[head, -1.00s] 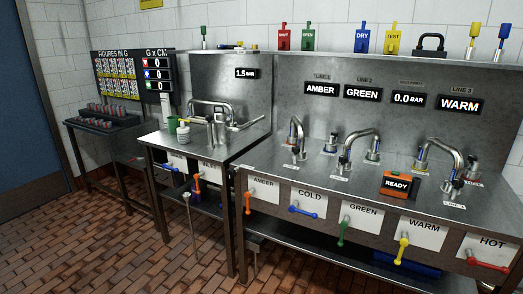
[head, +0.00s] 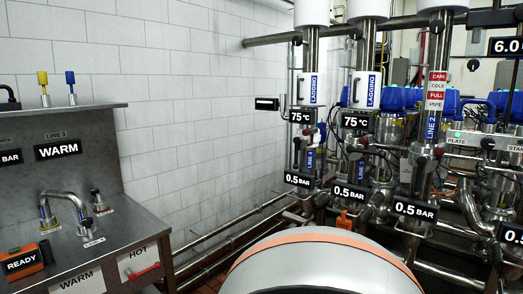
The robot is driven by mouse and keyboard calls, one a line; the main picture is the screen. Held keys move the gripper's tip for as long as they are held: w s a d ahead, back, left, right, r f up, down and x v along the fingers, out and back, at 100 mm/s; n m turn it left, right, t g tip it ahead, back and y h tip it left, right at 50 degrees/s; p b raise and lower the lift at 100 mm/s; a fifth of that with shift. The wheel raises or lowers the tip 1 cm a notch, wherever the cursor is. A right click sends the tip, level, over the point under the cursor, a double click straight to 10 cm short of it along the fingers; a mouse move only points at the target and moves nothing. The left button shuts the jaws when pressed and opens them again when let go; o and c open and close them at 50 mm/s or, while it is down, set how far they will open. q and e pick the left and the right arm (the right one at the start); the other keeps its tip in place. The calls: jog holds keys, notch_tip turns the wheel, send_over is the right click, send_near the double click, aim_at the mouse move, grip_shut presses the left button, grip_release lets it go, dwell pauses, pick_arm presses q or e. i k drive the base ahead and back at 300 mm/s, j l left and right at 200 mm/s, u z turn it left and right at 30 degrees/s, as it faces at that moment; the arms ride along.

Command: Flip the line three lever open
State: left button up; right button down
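A dark sign reading WARM (head: 58,150) hangs on the steel back panel at the left, under a small LINE 3 label. A red lever (head: 144,271) sits beside the HOT plate on the counter's front. At the right, upright steel pipes carry blue line labels; one reads LINE 2 (head: 432,124). The blue label on the leftmost pipe (head: 310,161) is too small to read surely. Small red fittings show near these labels, but their positions are unclear. Neither of my grippers is in view.
An orange READY box (head: 25,262) sits on the counter. Several 0.5 BAR displays (head: 348,194) hang on the pipes. Low pipes (head: 235,232) run along the tiled wall. A large rounded white shape with an orange band (head: 325,262) fills the lower middle.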

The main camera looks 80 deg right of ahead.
aim_at(351, 149)
jog(key=z, duration=3)
